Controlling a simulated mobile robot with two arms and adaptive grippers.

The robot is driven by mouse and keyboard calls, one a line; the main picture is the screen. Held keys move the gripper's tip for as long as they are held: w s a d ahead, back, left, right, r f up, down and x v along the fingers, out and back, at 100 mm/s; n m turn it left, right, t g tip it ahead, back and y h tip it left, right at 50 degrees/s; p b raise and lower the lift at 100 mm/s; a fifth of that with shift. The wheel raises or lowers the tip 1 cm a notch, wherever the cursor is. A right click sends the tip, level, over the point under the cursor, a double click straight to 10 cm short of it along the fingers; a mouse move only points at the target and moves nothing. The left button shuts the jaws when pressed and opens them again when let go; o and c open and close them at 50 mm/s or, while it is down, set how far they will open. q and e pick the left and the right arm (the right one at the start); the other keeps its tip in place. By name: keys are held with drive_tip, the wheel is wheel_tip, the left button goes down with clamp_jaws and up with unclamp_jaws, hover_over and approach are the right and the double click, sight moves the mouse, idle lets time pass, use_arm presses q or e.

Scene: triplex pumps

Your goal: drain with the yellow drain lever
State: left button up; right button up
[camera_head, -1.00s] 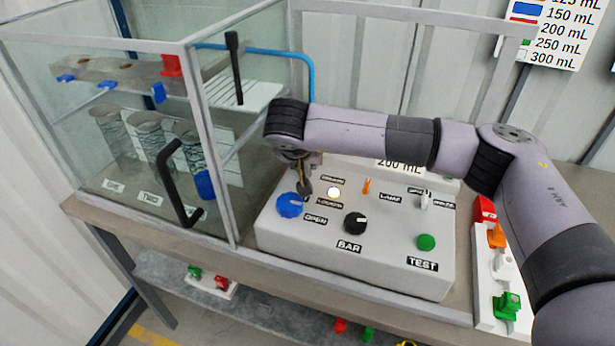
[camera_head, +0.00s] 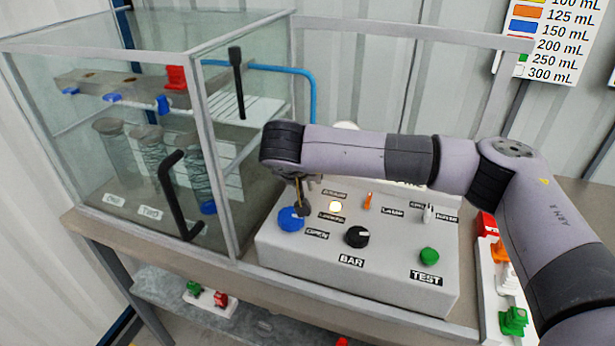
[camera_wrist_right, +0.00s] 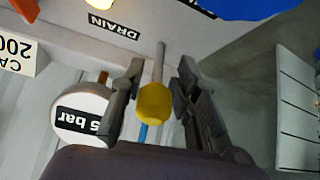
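The yellow drain lever shows in the right wrist view as a grey rod with a yellow knob (camera_wrist_right: 154,101), next to the DRAIN label (camera_wrist_right: 113,27). My right gripper (camera_wrist_right: 160,78) is open, with one finger on each side of the lever and a visible gap at both sides of the knob. In the head view my right gripper (camera_head: 301,193) points down at the back left of the control box (camera_head: 400,265), above the blue knob (camera_head: 291,219). The yellow knob cannot be made out clearly there. My left gripper is not in view.
A glass cabinet (camera_head: 217,150) with cylinders stands close at the left. The box carries a black BAR knob (camera_head: 357,236), a green TEST button (camera_head: 429,256), an orange switch (camera_head: 368,201) and a lit lamp (camera_head: 335,206). A bank of coloured switches (camera_head: 512,320) is at the right.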

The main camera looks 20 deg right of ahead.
drive_tip(key=shift+d+f, duration=0.1)
drive_tip(key=v, duration=1.2)
